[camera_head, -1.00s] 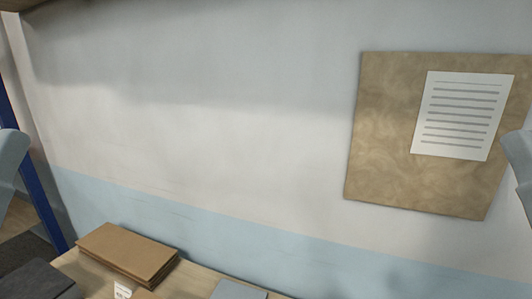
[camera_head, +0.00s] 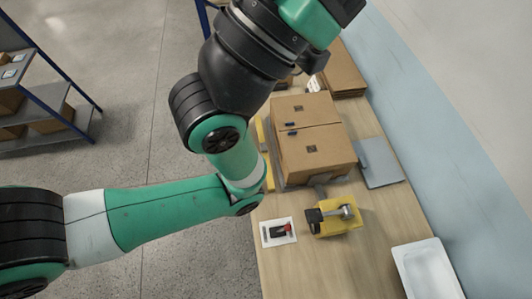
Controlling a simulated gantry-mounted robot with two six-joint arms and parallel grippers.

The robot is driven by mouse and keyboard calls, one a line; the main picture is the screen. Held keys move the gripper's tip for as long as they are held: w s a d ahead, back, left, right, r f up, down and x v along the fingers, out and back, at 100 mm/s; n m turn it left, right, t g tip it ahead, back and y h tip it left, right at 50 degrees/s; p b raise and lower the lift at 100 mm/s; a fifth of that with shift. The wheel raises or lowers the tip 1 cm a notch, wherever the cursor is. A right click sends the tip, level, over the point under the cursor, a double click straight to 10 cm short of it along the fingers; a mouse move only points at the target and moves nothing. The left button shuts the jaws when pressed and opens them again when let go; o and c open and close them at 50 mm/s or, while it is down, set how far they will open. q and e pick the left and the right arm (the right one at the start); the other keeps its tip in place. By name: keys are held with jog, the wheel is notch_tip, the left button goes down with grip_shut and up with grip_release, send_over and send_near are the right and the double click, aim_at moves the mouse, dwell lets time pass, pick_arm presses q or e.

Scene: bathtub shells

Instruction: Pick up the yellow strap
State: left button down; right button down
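Yellow strips, which may be the yellow strap (camera_head: 269,172), show along the left side of the cardboard boxes on the table. They are partly hidden by my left arm. A yellow tool (camera_head: 340,222) with a black and grey top lies in front of the boxes; I cannot tell if it is linked to the strap. My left arm comes in from the left, bends over the table's left edge and runs up to the top edge. Its gripper fingers do not show. My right gripper is out of view.
Two cardboard boxes (camera_head: 312,142) stand on the wooden table (camera_head: 325,270). A grey flat sheet (camera_head: 380,162) lies to their right. A white tray (camera_head: 427,270) is at the front right. Flat cardboard (camera_head: 342,72) lies behind.

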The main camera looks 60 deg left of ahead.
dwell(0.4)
pick_arm(q)
jog(key=shift+c, duration=2)
grip_release()
jog(key=shift+a+y, duration=0.1)
jog(key=shift+y, duration=0.2)
